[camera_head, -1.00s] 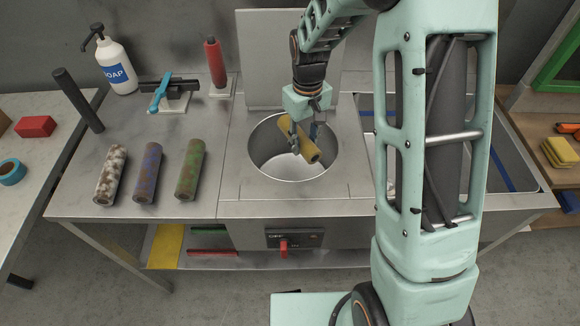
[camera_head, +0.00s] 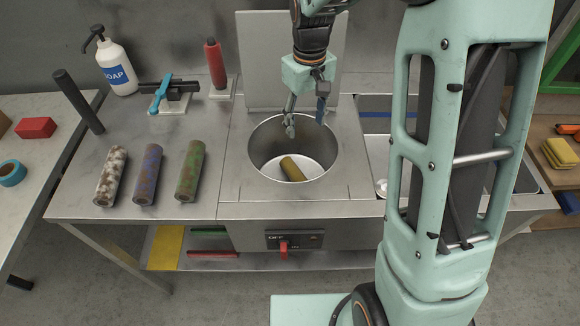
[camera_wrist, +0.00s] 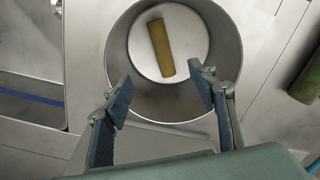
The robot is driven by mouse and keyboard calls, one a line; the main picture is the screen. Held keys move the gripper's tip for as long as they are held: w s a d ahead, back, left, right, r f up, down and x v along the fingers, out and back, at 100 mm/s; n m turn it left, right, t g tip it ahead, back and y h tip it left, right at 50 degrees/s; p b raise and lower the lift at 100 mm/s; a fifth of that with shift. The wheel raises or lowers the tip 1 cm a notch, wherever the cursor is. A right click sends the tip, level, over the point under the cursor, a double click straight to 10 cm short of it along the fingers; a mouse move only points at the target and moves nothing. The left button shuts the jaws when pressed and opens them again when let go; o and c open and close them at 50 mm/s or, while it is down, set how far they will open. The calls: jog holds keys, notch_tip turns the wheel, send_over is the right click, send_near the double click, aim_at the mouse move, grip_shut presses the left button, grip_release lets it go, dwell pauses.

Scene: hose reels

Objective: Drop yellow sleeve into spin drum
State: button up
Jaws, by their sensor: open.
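The yellow sleeve (camera_head: 293,168) lies on the floor of the round metal spin drum (camera_head: 262,135). In the wrist view the sleeve (camera_wrist: 161,48) rests on the pale bottom inside the drum wall (camera_wrist: 228,50). My gripper (camera_head: 306,118) is open and empty above the drum opening. In the wrist view its two fingers (camera_wrist: 165,98) stand wide apart, with nothing between them. The drum's lid (camera_head: 270,60) stands upright behind the opening.
White-speckled (camera_head: 111,176), blue (camera_head: 148,174) and green (camera_head: 190,171) sleeves lie on the counter left of the drum. A soap bottle (camera_head: 115,62), a dark upright rod (camera_head: 78,100) and a red bottle (camera_head: 215,63) stand behind them. A red-handled switch (camera_head: 284,247) is on the front.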

jog(key=shift+r, duration=2.2)
jog(key=shift+d, duration=0.1)
